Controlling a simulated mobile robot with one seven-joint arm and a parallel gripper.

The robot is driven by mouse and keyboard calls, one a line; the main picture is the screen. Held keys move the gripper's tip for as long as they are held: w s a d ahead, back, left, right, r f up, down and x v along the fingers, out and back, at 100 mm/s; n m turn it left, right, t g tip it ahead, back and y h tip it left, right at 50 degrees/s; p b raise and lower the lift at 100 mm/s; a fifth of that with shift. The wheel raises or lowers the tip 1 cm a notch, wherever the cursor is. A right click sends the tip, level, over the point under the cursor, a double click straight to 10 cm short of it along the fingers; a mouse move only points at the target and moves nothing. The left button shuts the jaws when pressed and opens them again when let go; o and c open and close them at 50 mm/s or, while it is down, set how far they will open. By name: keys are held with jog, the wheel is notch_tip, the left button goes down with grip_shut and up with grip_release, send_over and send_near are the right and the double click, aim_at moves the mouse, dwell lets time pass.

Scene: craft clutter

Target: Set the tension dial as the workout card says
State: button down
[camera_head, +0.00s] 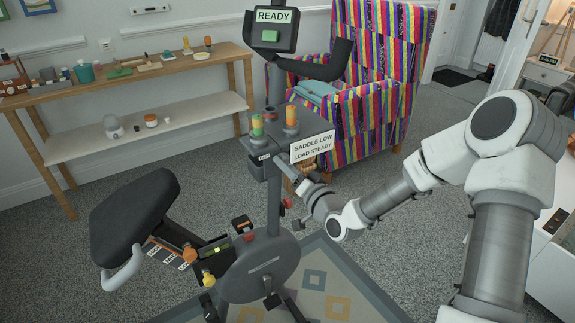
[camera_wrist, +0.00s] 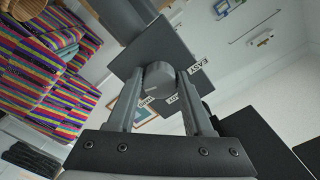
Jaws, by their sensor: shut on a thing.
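The exercise bike (camera_head: 262,268) stands in the middle of the head view, with a workout card (camera_head: 312,147) reading "SADDLE LOW LOAD STEADY" on its front. The grey tension dial (camera_wrist: 158,75) shows in the wrist view on a dark plate (camera_wrist: 150,48). In the head view my gripper (camera_head: 308,185) reaches in below the card, and the dial is hidden there.
A console (camera_head: 271,30) showing READY tops the bike. Coloured bottles (camera_head: 291,117) stand on its tray. The black saddle (camera_head: 135,215) is at left. A striped armchair (camera_head: 385,75) stands close behind, and a wooden shelf table (camera_head: 150,72) lines the wall.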

jog(key=shift+m, duration=0.9)
jog(key=shift+c, duration=1.5)
grip_release()
jog(key=shift+s, duration=0.1)
jog(key=p+v, duration=0.6)
jog(key=v, duration=1.1)
jog(key=shift+p, duration=0.4)
